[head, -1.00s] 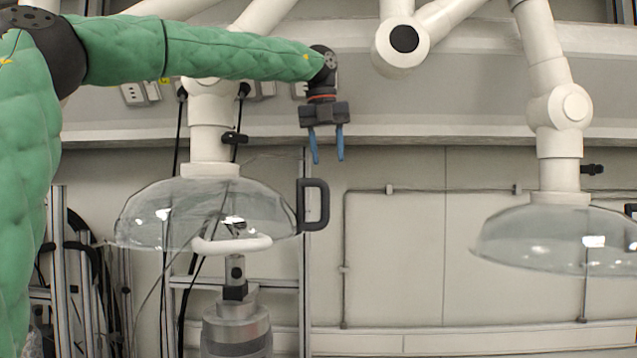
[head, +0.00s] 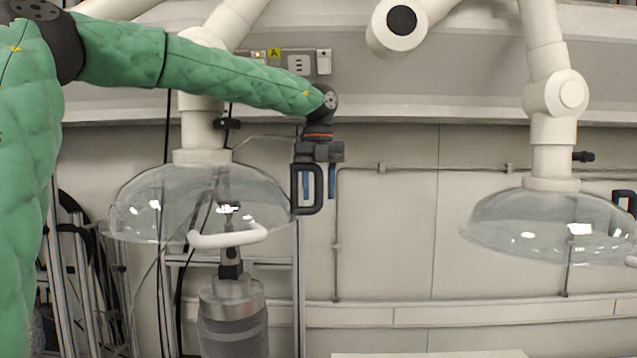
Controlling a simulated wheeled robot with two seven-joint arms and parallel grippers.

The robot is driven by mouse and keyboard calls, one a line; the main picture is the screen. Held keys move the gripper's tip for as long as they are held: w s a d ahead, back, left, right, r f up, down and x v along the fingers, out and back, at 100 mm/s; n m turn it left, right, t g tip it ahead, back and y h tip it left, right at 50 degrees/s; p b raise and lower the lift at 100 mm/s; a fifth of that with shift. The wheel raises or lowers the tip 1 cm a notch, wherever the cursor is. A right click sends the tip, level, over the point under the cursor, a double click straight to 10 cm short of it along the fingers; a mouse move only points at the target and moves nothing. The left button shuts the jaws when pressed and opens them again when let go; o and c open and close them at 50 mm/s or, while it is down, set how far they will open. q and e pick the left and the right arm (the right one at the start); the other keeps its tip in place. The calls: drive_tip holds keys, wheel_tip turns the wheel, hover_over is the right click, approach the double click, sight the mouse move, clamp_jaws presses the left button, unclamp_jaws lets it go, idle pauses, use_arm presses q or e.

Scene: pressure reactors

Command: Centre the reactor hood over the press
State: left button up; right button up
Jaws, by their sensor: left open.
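The reactor hood (head: 150,205) is a clear dome on a white jointed arm, at the left of the head view. It has a white front handle (head: 228,238) and a black D-shaped handle (head: 318,190) on its right rim. The press (head: 233,318), a grey metal cylinder with a narrow top, stands below the hood, a little right of the dome's middle. My left gripper (head: 319,186) is open and points down at the black handle. Its blue fingers show on either side of the handle's outer bar; contact cannot be told. My right gripper is not in view.
A second clear hood (head: 550,228) hangs from its own white arm at the right. Metal frame posts and cables stand behind the left hood. The space between the two hoods is clear, with a wall and thin pipe behind.

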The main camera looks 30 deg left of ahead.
use_arm(q)
drive_tip(key=shift+d+f, duration=0.1)
drive_tip(key=shift+f, duration=0.15)
